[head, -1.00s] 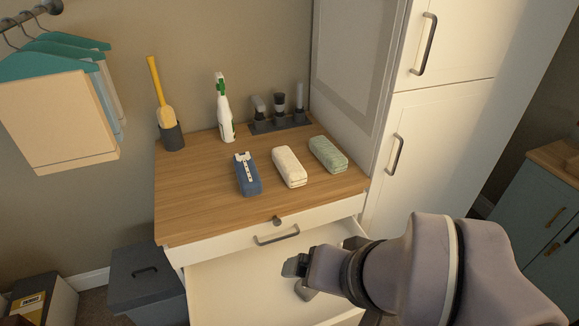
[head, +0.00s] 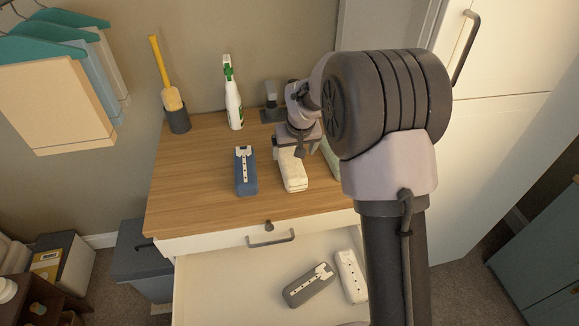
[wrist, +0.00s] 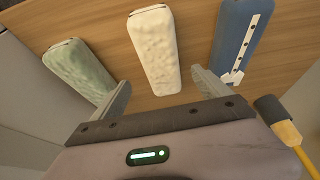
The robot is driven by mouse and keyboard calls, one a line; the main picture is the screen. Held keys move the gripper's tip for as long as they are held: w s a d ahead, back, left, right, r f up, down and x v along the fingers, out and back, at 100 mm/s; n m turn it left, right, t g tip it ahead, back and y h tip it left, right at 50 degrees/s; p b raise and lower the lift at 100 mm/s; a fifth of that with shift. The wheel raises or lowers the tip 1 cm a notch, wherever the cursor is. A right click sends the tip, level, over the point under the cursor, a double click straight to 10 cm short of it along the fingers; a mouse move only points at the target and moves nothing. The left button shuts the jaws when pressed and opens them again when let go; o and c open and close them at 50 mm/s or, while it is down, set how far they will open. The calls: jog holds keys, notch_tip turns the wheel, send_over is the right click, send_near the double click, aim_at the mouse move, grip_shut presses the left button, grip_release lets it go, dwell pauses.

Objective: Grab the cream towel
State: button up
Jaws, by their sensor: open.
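In the wrist view the cream towel (wrist: 155,48) lies ahead of and between my open fingers (wrist: 162,92), with nothing held.
An open drawer (head: 225,295) below holds a dark grey item (head: 308,286) and a white item (head: 350,276). A spray bottle (head: 233,95) and a yellow-handled brush in a dark holder (head: 178,118) stand at the back left. The dresser top (head: 200,190) is clear at left front.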

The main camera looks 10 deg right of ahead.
aim_at(292, 160)
jog(key=shift+x, duration=1.15)
jog(key=b+x, duration=0.2)
jog(key=x, duration=0.1)
jog(key=s+b+x, duration=0.1)
jog(key=x, duration=0.1)
jog(key=shift+w+a+f, duration=0.15)
jog(key=shift+a+f, duration=0.05)
jog(key=shift+f, duration=0.1)
jog(key=shift+r, duration=0.15)
jog(key=c, duration=1.6)
jog(key=shift+r, duration=0.15)
